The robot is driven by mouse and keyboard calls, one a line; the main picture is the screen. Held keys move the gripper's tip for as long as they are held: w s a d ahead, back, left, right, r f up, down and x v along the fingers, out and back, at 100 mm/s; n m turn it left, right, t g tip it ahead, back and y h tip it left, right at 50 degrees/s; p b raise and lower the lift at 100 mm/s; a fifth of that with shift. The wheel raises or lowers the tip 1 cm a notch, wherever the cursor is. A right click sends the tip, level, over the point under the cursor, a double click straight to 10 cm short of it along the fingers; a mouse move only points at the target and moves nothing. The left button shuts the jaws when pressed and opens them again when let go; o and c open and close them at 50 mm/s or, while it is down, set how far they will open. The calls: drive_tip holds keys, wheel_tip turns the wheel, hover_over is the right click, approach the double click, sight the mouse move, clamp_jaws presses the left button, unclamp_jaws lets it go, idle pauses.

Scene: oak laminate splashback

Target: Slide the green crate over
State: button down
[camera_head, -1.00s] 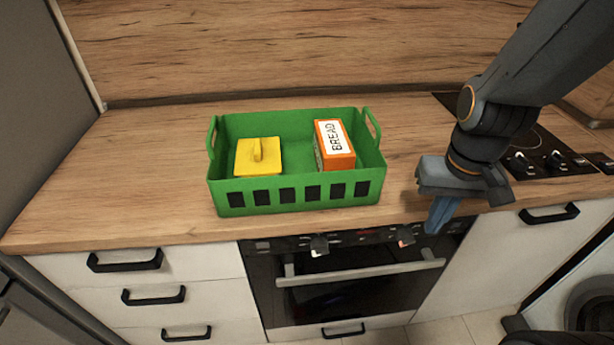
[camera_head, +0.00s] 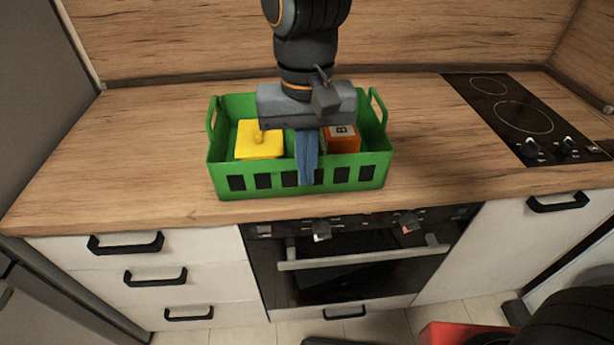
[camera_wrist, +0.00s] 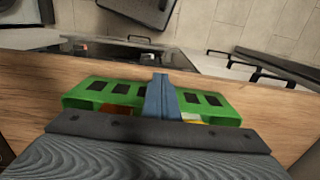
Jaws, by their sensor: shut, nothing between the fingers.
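The green crate (camera_head: 222,183) stands upright on the wooden counter, near its front edge above the oven. It holds a yellow lidded box (camera_head: 257,146) on the left and an orange bread box (camera_head: 344,143) on the right, partly hidden by my gripper. My gripper (camera_head: 307,182) is shut and empty, fingers pointing down in front of the middle of the crate as seen in the head view. In the wrist view, the shut fingers (camera_wrist: 160,80) overlap the crate's slotted wall (camera_wrist: 102,93). I cannot tell whether they touch it.
The counter (camera_head: 120,150) is clear to the left of the crate. A black hob (camera_head: 520,115) with knobs lies to the right, with some bare wood between. The wooden splashback (camera_head: 180,40) rises behind. An oven (camera_head: 350,265) and drawers (camera_head: 150,285) are below.

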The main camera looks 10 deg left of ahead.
drive_tip(key=w+f, duration=0.1)
drive_tip(key=f, duration=0.2)
drive_tip(key=w+f+p, duration=0.1)
drive_tip(key=f, duration=0.2)
drive_tip(key=f+p, duration=0.1)
drive_tip(key=f, duration=0.2)
drive_tip(key=shift+w+a+f, duration=0.15)
drive_tip(key=shift+w+a, duration=0.15)
drive_tip(key=shift+w, duration=0.1)
drive_tip(key=shift+w+a, duration=0.15)
drive_tip(key=shift+w, duration=0.45)
